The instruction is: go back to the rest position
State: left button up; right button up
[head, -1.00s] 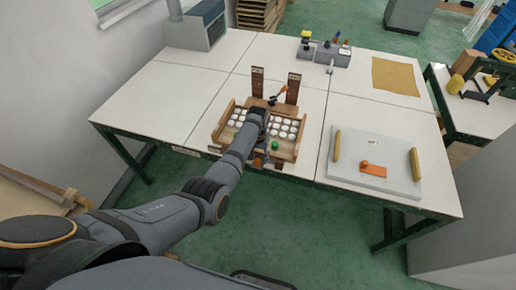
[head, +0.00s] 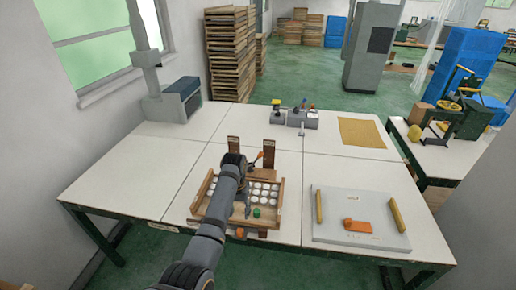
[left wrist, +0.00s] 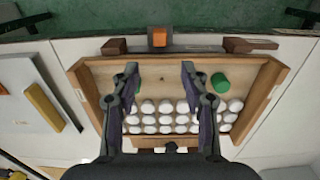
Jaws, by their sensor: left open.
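My left gripper (left wrist: 160,76) is open and empty above the wooden tray (left wrist: 262,98) in the left wrist view, its two fingers pointing at the tray's bare strip. The tray (head: 278,205) also shows on the table in the head view, partly hidden by my left arm. It holds rows of white round pieces (left wrist: 181,107). A green piece (left wrist: 220,82) lies right of the fingers in the wrist view, and another green bit (left wrist: 137,84) is partly hidden behind the left finger. My right gripper is in neither view.
Two upright brown wooden posts (head: 269,152) stand behind the tray. A grey board (head: 334,232) with yellow bars (head: 397,214) and an orange block (head: 358,226) lies to the right. Small devices (head: 302,117) and a tan cloth (head: 362,132) are at the back.

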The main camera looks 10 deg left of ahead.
pick_arm(q)
jog(key=s+a+f+t, duration=0.1)
jog(key=s+a+f, duration=0.25)
jog(key=s, duration=0.25)
jog(key=s+a+f+t, duration=0.1)
jog(key=s+a+f, duration=0.1)
jog(key=s+a, duration=0.4)
jog(key=s+r+t, duration=0.1)
jog(key=s+r, duration=0.2)
jog(key=s, duration=0.5)
jog(key=s+r+t, duration=0.1)
jog(key=s+r, duration=0.2)
jog(key=s, duration=0.4)
notch_tip(320, 180, down, 24)
jog(key=s+a+g+y, duration=0.1)
jog(key=a+g, duration=0.1)
jog(key=a, duration=0.1)
jog(key=s+f, duration=1.9)
jog(key=shift+s+a+g, duration=0.3)
jog(key=shift+a+g, duration=0.1)
jog(key=shift+a, duration=0.05)
